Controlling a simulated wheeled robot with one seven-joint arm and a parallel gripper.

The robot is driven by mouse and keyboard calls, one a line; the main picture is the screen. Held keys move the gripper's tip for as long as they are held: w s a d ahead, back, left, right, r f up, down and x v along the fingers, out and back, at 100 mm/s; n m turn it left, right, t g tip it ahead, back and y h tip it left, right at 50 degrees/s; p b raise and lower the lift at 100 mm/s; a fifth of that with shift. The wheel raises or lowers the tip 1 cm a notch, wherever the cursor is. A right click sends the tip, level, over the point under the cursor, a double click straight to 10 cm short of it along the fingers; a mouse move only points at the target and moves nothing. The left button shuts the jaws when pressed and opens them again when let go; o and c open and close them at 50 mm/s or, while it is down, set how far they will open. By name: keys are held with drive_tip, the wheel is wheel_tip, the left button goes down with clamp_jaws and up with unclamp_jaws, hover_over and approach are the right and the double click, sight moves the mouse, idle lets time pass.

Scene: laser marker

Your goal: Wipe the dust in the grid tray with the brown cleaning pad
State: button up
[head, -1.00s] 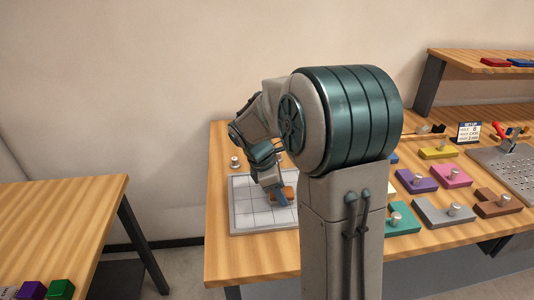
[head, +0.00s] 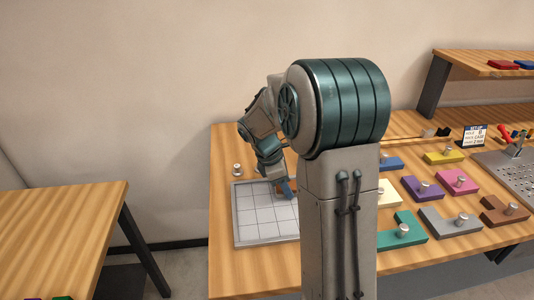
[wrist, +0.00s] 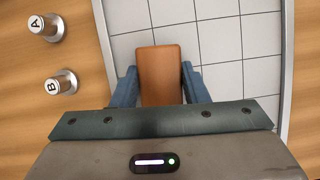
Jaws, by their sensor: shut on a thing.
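The brown cleaning pad (wrist: 160,75) is between the two blue fingers of my gripper (wrist: 160,86) in the wrist view, and the gripper is shut on it. The pad is over the grid tray (wrist: 222,52), a white tray with dark grid lines and a pale rim. In the head view the tray (head: 257,215) lies on the table, with my gripper (head: 285,190) over its far right part. The right side of the tray is hidden behind my arm. I cannot tell whether the pad touches the tray, and I make out no clear dust.
Two metal knobs, A (wrist: 45,27) and B (wrist: 61,83), stand left of the tray. Several coloured blocks with metal knobs, such as the purple one (head: 422,189), fill the table's right side. A perforated metal plate (head: 508,174) lies beyond them. A separate table (head: 60,235) stands at the left.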

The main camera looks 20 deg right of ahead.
drive_tip(key=shift+w, duration=0.4)
drive_tip(key=r+p, duration=0.3)
drive_tip(key=r, duration=0.1)
drive_tip(key=shift+w+r+p, duration=0.2)
drive_tip(key=shift+r+p, duration=0.1)
drive_tip(key=shift+p, duration=0.1)
wheel_tip(320, 180, up, 4)
drive_tip(key=p, duration=0.3)
drive_tip(key=shift+d+f, duration=0.1)
drive_tip(key=shift+f, duration=0.1)
drive_tip(key=shift+f, duration=0.1)
